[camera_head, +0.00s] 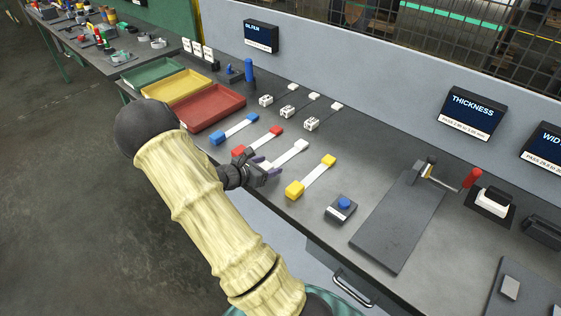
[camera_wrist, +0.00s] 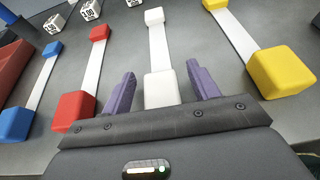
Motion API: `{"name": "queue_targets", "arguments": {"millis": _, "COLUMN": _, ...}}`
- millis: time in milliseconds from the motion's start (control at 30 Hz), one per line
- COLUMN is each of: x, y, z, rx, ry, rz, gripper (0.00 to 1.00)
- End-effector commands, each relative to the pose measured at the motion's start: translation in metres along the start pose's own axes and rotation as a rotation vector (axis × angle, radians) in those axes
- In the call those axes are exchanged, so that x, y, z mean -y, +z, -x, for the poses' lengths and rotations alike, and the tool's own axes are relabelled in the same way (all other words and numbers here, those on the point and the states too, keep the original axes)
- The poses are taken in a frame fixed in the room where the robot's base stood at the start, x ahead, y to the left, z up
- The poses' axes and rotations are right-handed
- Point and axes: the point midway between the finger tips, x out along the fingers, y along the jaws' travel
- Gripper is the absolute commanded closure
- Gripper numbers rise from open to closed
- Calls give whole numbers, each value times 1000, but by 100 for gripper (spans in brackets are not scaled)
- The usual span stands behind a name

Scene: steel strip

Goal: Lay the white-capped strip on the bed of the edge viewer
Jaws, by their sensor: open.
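The white-capped strip lies on the grey bench between the red-capped and yellow-capped strips. Its far cap (camera_head: 301,145) shows in the head view, and its near end is partly hidden by my gripper (camera_head: 265,169). In the wrist view the strip (camera_wrist: 158,50) runs straight away from my gripper (camera_wrist: 162,72), with its near white cap (camera_wrist: 161,90) between the two purple fingers. The fingers are open, with a gap on each side of the cap. I cannot pick out the edge viewer by any label in these views.
Blue-capped (camera_head: 236,128), red-capped (camera_head: 257,142) and yellow-capped (camera_head: 312,176) strips lie alongside. A blue-button box (camera_head: 341,208) and a flat grey plate (camera_head: 398,222) are to the right. Green, yellow and red trays (camera_head: 208,108) stand left. A thickness display (camera_head: 472,113) is at the back.

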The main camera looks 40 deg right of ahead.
Motion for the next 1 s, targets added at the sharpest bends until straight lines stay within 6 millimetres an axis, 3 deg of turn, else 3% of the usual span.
{"name": "queue_targets", "arguments": {"millis": 100, "x": 0, "y": 0, "z": 0, "rx": 0, "ry": 0, "rz": 0, "gripper": 44}}
{"name": "queue_targets", "arguments": {"millis": 300, "x": 0, "y": 0, "z": 0, "rx": 0, "ry": 0, "rz": 0, "gripper": 83}}
{"name": "queue_targets", "arguments": {"millis": 367, "x": 0, "y": 0, "z": 0, "rx": 0, "ry": 0, "rz": 0, "gripper": 92}}
{"name": "queue_targets", "arguments": {"millis": 1000, "x": 0, "y": 34, "z": 14, "rx": 1, "ry": 0, "rz": -1, "gripper": 92}}
